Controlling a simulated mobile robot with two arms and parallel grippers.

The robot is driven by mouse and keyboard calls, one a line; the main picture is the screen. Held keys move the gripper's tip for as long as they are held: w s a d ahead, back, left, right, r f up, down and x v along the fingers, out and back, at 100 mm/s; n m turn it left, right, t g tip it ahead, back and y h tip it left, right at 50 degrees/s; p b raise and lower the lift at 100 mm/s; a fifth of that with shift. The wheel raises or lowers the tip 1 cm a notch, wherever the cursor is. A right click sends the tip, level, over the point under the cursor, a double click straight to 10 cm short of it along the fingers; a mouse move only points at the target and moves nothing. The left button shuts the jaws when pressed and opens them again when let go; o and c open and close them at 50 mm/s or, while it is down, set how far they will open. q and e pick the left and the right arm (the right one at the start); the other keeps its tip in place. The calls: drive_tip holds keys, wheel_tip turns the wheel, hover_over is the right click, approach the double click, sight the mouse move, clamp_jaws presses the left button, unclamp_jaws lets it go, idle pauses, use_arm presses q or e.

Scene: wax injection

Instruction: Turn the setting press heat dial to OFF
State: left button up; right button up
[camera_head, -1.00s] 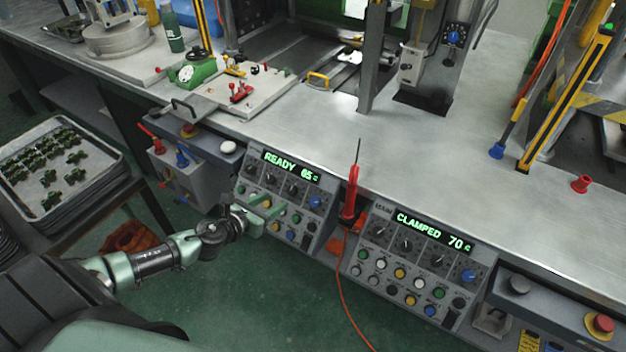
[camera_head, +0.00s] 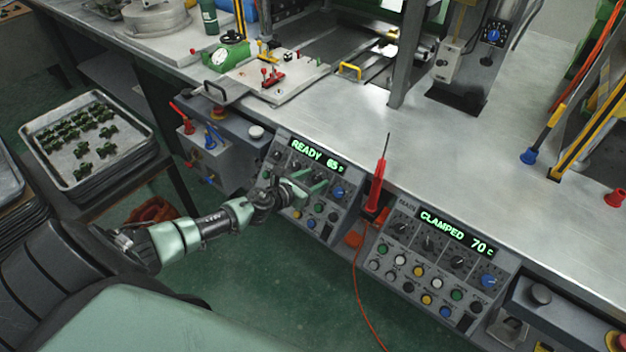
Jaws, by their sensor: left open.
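The left control panel (camera_head: 325,216) has a green display reading "READY" and about 65 °C, with dials, a blue knob (camera_head: 337,193) and coloured buttons. The right control panel (camera_head: 450,258) reads "CLAMPED 70 c" and has black dials, a blue knob (camera_head: 488,281) and coloured buttons. The dial labels are too small to read, so I cannot tell which dial is the setting press heat dial. My left gripper (camera_head: 310,183) is open in front of the left panel, its pale green fingers pointing at the dial row and hiding part of it. Contact cannot be told. My right gripper is not in view.
A red pen-like tool (camera_head: 377,187) stands between the panels, its orange cord hanging down. A grey emergency-style button box (camera_head: 560,315) is at lower right. A tray of green parts (camera_head: 62,167) stands at left. The metal bench top (camera_head: 340,110) is largely clear in the middle.

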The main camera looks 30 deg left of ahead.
use_arm(q)
clamp_jaws()
